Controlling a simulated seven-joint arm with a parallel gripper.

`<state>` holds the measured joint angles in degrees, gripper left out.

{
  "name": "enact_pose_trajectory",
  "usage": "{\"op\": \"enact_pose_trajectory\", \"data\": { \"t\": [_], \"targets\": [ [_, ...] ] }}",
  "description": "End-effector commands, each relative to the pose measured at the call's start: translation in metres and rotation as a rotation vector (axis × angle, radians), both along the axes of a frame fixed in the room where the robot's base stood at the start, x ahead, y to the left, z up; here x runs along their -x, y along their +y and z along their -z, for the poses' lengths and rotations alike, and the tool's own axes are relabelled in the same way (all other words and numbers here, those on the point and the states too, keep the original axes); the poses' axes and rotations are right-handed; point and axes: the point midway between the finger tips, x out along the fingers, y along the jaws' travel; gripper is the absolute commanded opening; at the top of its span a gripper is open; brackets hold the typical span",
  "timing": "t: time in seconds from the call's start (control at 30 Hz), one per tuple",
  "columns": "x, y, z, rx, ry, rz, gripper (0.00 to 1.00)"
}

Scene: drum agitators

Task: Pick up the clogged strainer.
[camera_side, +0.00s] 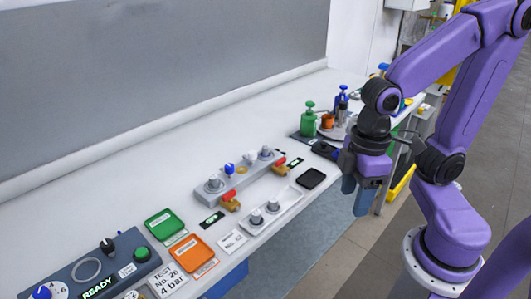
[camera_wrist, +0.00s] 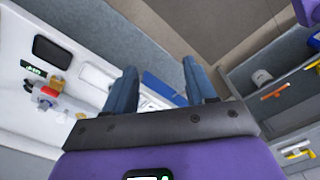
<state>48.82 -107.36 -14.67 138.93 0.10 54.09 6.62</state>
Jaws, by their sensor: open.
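My gripper (camera_side: 356,195) hangs open and empty at the bench's front edge, right of the black pad. In the wrist view its two blue fingers (camera_wrist: 160,70) are spread with nothing between them. A grey manifold block (camera_side: 240,183) stands mid-bench with grey round fittings, a blue knob (camera_side: 229,169) and a brass-coloured ring (camera_side: 242,170). I cannot tell which part is the clogged strainer. My gripper is apart from all of these, to their right.
A black pad (camera_side: 311,179), green tray (camera_side: 165,223), orange tray (camera_side: 194,254) and control panel (camera_side: 90,268) lie on the bench. A green bottle (camera_side: 308,120) stands farther back. An open drawer (camera_wrist: 285,105) shows right in the wrist view.

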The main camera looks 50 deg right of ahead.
Motion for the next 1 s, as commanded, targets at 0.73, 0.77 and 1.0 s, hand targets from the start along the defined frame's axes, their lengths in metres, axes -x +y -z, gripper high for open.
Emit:
{"op": "enact_pose_trajectory", "data": {
  "t": [0.73, 0.77, 1.0],
  "targets": [
    [-0.228, 0.002, -0.054, -0.003, 0.026, 1.513, 0.56],
    [-0.236, -0.001, -0.055, -0.004, 0.026, 1.573, 0.56],
    [-0.298, -0.043, -0.064, -0.006, 0.032, 2.063, 0.56]
  ]
}}
